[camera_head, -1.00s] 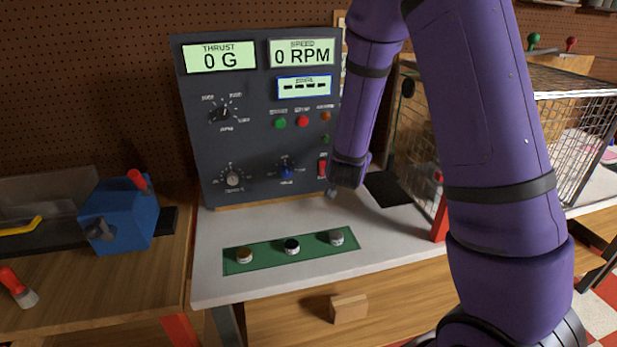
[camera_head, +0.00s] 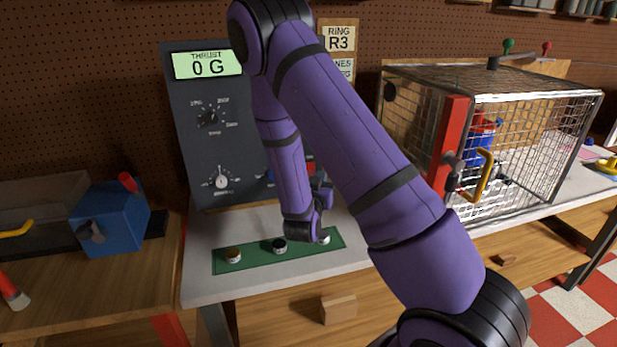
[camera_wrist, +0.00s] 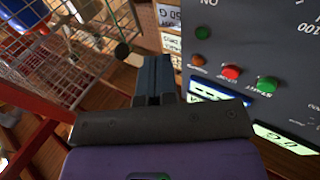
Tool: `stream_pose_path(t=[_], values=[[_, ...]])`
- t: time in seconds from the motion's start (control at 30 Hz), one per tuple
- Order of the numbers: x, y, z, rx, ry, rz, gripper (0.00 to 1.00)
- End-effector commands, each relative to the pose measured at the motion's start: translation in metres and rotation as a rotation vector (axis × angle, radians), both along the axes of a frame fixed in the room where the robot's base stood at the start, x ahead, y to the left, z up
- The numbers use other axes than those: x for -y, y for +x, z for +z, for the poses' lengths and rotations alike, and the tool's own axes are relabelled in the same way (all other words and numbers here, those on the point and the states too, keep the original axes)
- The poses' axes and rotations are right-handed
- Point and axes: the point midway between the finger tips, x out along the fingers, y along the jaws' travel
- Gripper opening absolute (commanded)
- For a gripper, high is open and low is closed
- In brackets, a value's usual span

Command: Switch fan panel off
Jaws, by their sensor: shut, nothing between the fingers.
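The dark fan panel (camera_head: 190,140) stands upright at the back of the white bench, its left display reading 0 G. My arm covers much of its right half in the head view. A bit of the red switch (camera_head: 310,168) shows beside my arm, its position unclear. In the wrist view the panel (camera_wrist: 265,50) appears turned over, with a red button (camera_wrist: 231,72), a green button (camera_wrist: 267,84) and an orange lamp (camera_wrist: 197,60). My gripper (camera_wrist: 153,62) is shut and empty, apart from the panel's buttons. The head view hardly shows its fingertips.
A wire cage (camera_head: 540,130) with a red post stands to the right. A green strip (camera_head: 255,258) with several small round pieces lies on the bench in front of the panel. A blue box (camera_head: 110,220) stands on the left table.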

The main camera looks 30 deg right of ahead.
Motion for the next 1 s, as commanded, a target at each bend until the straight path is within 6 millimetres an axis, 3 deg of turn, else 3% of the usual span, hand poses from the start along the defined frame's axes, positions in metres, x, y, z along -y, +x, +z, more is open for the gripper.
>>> stream_pose_path(t=[0.27, 1.0], values=[[0.002, 0.005, -0.002, 0.001, 0.001, -0.001, 0.0], [0.021, 0.073, -0.035, 0.001, 0.001, 0.0, 0.0]])
